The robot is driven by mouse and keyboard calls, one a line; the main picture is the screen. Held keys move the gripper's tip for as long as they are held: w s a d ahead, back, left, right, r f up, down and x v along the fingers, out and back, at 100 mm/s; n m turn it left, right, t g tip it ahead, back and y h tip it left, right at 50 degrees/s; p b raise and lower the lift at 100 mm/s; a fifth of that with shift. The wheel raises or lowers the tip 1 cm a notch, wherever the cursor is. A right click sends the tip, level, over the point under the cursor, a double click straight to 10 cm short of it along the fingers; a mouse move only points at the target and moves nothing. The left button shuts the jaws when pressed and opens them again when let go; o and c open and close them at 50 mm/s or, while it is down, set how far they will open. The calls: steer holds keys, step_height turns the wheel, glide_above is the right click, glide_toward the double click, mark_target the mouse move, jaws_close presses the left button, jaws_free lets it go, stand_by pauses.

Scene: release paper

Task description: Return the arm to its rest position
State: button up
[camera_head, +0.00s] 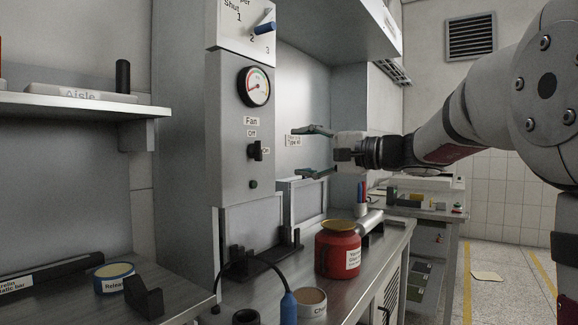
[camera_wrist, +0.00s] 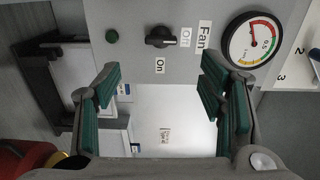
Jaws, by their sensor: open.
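My gripper (camera_head: 312,151) is open and empty in the head view, held in the air in front of the grey panel column. My arm reaches in from the right side of that view. In the wrist view my gripper (camera_wrist: 160,100) shows its green finger pads wide apart with nothing between them. Beyond the pads are the panel and a pale back wall with a small label. The black fan knob (camera_head: 255,151) is to the left of the fingers in the head view; the wrist view shows the knob (camera_wrist: 160,37) above the gap between the fingers.
A red jar (camera_head: 338,252) with a yellowish lid stands on the bench below my gripper. A blue-tipped cable (camera_head: 289,305), a round tin (camera_head: 114,276) and black stands are nearby. A gauge (camera_head: 254,87) sits on the panel. A shelf (camera_head: 80,106) is at left; open floor is at right.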

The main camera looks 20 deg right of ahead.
steer(key=s+a+f+n+g+h, duration=0.1)
steer(key=s+a+f+n+g, duration=0.2)
steer(key=s+a+f+g, duration=0.5)
steer(key=s+a+f+n+g+h, duration=0.1)
steer(key=s+a+f+n, duration=0.2)
steer(key=s+a+f, duration=0.65)
steer(key=s+d+f+n+g+h, duration=0.1)
steer(key=s+d+f+g+h, duration=0.2)
steer(key=s, duration=0.6)
steer(key=s+d+f+n+h, duration=0.25)
steer(key=s+d+f, duration=0.25)
steer(key=s, duration=0.4)
steer(key=s+d+f+n+g+h, duration=0.1)
steer(key=s+d+f+g+h, duration=0.15)
steer(key=s+f, duration=0.4)
step_height(320, 180, up, 22)
steer(key=s+t+p, duration=0.1)
steer(key=t+p, duration=0.3)
steer(key=p, duration=1.5)
steer(key=shift+s+d+r+h, duration=0.15)
steer(key=shift+s+d+h, duration=0.05)
steer(key=shift+s+h, duration=0.15)
